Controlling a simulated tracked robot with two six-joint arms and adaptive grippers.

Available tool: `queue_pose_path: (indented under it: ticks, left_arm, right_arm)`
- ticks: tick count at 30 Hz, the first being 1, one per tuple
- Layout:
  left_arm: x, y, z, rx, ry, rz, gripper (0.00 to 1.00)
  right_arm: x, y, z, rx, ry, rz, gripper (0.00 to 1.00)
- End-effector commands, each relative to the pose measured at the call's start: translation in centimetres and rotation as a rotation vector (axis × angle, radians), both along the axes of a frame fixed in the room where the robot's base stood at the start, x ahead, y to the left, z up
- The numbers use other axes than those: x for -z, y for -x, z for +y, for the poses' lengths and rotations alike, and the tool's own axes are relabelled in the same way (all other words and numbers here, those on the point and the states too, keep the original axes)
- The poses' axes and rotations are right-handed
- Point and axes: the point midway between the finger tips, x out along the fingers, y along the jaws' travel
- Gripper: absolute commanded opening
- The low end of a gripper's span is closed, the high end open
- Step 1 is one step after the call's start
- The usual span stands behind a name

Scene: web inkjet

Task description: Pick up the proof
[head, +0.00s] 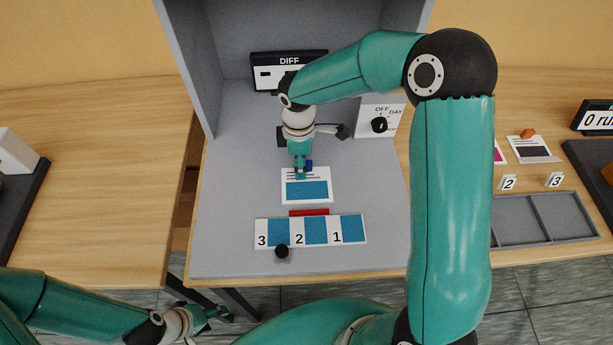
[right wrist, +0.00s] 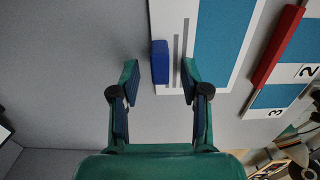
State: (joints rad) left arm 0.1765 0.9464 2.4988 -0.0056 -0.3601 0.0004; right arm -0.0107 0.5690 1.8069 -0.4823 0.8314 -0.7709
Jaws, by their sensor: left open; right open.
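The proof, a white card with a blue patch and grey lines (head: 318,198), lies flat on the grey booth floor. It also shows in the right wrist view (right wrist: 210,50), with a small blue block (right wrist: 160,62) at its edge. My right gripper (head: 301,174) is over the card's back edge. In the right wrist view its open fingers (right wrist: 160,80) stand on either side of the block, which sits at their tips with gaps on both sides. I cannot tell the height left. My left gripper (head: 215,312) is open and empty at the lower left, off the table's front edge.
A blue-and-white strip numbered 3, 2, 1 (head: 350,229) with a red block (head: 309,212) and black knob (head: 282,252) lies in front. Behind are a DIFF display (head: 262,58) and a dial box (head: 388,107). A card with an orange block (head: 528,133) and divided tray (head: 545,242) are right.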

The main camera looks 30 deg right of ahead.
Motion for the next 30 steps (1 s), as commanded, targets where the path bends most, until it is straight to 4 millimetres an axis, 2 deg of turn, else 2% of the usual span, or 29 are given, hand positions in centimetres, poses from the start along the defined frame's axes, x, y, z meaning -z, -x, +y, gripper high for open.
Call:
queue_pose_path:
  ticks: [6, 15, 25, 30]
  left_arm:
    - [0.0, 0.0, 0.0, 0.000, 0.000, 0.000, 0.53]
    - [0.0, 0.0, 0.0, 0.000, 0.000, 0.000, 0.53]
    - [0.1, 0.0, 0.0, 0.000, 0.000, 0.000, 0.53]
    - [0.4, 0.0, 0.0, 0.000, 0.000, 0.000, 0.53]
  right_arm:
    - [0.1, 0.0, 0.0, 0.000, 0.000, -0.001, 0.46]
    - [0.1, 0.0, 0.0, 0.000, 0.000, -0.001, 0.00]
    - [-0.1, -0.1, 0.0, 0.001, 0.000, -0.002, 0.00]
    - [-1.8, -0.2, -0.1, 0.002, 0.000, -0.008, 0.00]
